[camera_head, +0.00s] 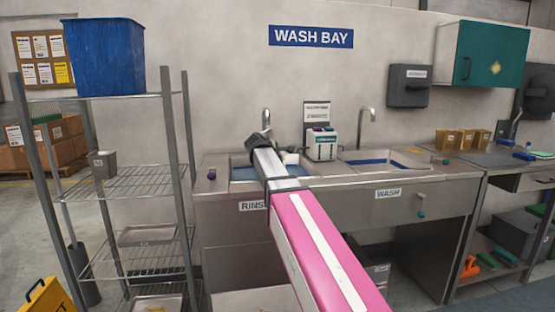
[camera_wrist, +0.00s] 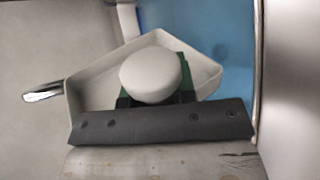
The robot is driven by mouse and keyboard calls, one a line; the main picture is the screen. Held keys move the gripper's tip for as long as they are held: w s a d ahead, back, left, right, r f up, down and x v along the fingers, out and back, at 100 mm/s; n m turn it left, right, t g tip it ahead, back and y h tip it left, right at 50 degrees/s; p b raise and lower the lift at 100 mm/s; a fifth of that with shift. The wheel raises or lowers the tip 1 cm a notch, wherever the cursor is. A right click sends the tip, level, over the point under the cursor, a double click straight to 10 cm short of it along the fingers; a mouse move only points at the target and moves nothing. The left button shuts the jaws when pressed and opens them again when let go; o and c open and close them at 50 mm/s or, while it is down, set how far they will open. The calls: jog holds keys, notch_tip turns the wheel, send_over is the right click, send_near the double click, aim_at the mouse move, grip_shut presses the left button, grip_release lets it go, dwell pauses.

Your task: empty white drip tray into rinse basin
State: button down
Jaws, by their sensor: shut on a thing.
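The white drip tray (camera_wrist: 95,88) fills the middle of the wrist view, shallow with raised walls. My gripper (camera_wrist: 157,95), with green fingers behind a dark grey bar, is shut on it. A round white part (camera_wrist: 150,75) covers the grip and hides the contact. The tray's tilt and contents cannot be told. In the head view my pink arm reaches over the rinse basin (camera_head: 243,173), which has blue in its bottom. A small white patch (camera_head: 291,158) shows beside my arm's end, perhaps the tray. The basin's blue floor (camera_wrist: 205,30) lies beyond the tray in the wrist view.
The wash basin (camera_head: 380,160) and its tap (camera_head: 367,115) are to the right. A wire shelf rack (camera_head: 140,183) with a blue bin (camera_head: 105,57) stands close on the left.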

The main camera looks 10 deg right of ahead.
jog(key=w+a+r+n+h, duration=0.1)
jog(key=a+r+n+h, duration=0.1)
jog(key=r+n+h, duration=0.2)
jog(key=w+a+r+n+h, duration=0.1)
jog(key=a+r+n+h, duration=0.1)
jog(key=r+n+h, duration=0.2)
jog(key=shift+w+a+r+n+g, duration=0.3)
jog(key=shift+r+n+g, duration=0.15)
jog(key=shift+r, duration=1.05)
